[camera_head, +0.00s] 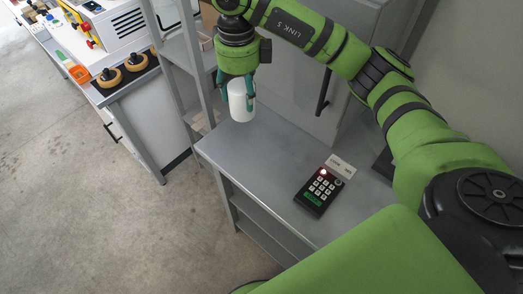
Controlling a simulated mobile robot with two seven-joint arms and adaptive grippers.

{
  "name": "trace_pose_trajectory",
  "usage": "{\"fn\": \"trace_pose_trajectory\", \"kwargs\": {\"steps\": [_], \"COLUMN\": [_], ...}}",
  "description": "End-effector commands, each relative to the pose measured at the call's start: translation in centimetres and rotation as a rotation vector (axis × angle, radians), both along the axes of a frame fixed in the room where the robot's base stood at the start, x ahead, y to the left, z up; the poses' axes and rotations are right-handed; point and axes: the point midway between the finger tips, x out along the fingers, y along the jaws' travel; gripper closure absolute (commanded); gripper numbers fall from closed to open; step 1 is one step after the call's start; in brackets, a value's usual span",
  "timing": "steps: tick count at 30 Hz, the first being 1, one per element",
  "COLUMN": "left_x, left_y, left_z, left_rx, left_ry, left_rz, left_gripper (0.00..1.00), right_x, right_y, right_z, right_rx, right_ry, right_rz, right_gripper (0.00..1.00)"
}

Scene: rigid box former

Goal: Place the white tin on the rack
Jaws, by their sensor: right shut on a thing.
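The white tin (238,103) is a small white cylinder, upright in the head view. My right gripper (236,90) points down and is shut on it, with teal fingers at its sides. The tin is over the far left end of a grey metal table (262,150); I cannot tell whether its base touches the top. A grey metal rack (187,60) with upright posts and shelves stands just behind and left of the tin. My left gripper is not in view.
A black keypad (319,188) with a red light lies on the table, with a small white label plate (341,166) beside it. A grey cabinet (300,75) stands behind. At the left, a bench holds two round brown-black items (109,77) and an orange bin (79,74).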

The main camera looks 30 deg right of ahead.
Motion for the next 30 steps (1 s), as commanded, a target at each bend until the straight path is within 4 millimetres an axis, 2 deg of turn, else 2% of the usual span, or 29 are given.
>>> {"fn": "trace_pose_trajectory", "kwargs": {"steps": [9, 30], "left_x": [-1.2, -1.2], "left_y": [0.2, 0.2], "left_z": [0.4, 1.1], "left_rx": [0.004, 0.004], "left_ry": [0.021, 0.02], "left_rz": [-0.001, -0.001], "left_gripper": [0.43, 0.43], "right_x": [0.1, -0.6], "right_y": [-1.0, -3.8], "right_z": [-2.2, -7.3], "right_rx": [0.001, 0.001], "right_ry": [0.002, 0.001], "right_rz": [-0.677, -2.157], "right_gripper": [0.89, 0.89]}}
